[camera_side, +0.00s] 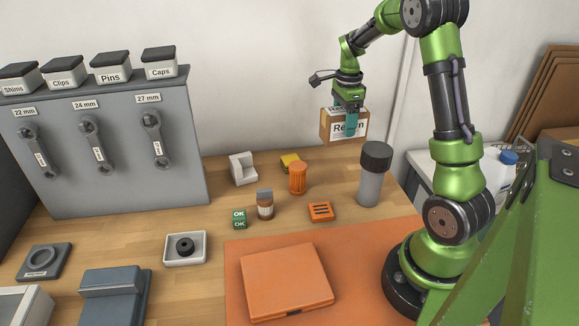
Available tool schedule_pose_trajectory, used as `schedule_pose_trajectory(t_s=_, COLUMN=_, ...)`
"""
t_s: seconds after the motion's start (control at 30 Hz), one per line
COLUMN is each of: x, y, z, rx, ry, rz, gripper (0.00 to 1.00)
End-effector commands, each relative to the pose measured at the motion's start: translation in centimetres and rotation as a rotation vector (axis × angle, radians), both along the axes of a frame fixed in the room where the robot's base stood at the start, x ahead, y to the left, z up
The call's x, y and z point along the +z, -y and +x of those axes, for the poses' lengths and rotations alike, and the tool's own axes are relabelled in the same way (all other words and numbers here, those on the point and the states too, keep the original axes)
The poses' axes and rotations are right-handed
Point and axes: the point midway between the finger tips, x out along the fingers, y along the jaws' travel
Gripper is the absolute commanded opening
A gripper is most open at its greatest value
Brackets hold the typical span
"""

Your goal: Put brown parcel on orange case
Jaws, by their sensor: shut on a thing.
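The brown parcel (328,127) is a cardboard box with a white label, partly hidden behind the fingers. My gripper (351,128) is shut on the parcel and holds it in the air above the back of the table, near the wall. The orange case (286,280) lies flat and closed on an orange mat (365,246) at the front of the table. Its top is bare. The parcel is well above and behind the case, apart from it.
Between parcel and case stand an orange canister (298,178), a brown bottle (265,205), a small orange box (320,212) and green OK blocks (239,218). A grey cylinder with a dark cap (371,178) stands at right. A wrench rack (105,140) fills the left.

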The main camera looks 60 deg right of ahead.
Motion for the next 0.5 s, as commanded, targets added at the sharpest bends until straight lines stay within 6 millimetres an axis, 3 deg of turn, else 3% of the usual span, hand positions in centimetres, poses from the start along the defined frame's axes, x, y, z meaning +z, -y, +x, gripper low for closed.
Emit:
schedule_pose_trajectory(t_s=0.17, x=1.5, y=-6.4, z=3.4, rx=0.173, ry=0.004, rz=0.000, gripper=0.30)
schedule_pose_trajectory(t_s=0.27, x=2.1, y=-11.7, z=4.6, rx=0.317, ry=0.003, rz=0.000, gripper=0.30)
schedule_pose_trajectory(t_s=0.37, x=2.5, y=-17.1, z=5.0, rx=0.483, ry=0.003, rz=0.001, gripper=0.30)
schedule_pose_trajectory(t_s=0.5, x=3.0, y=-24.8, z=4.0, rx=0.744, ry=0.003, rz=0.001, gripper=0.30)
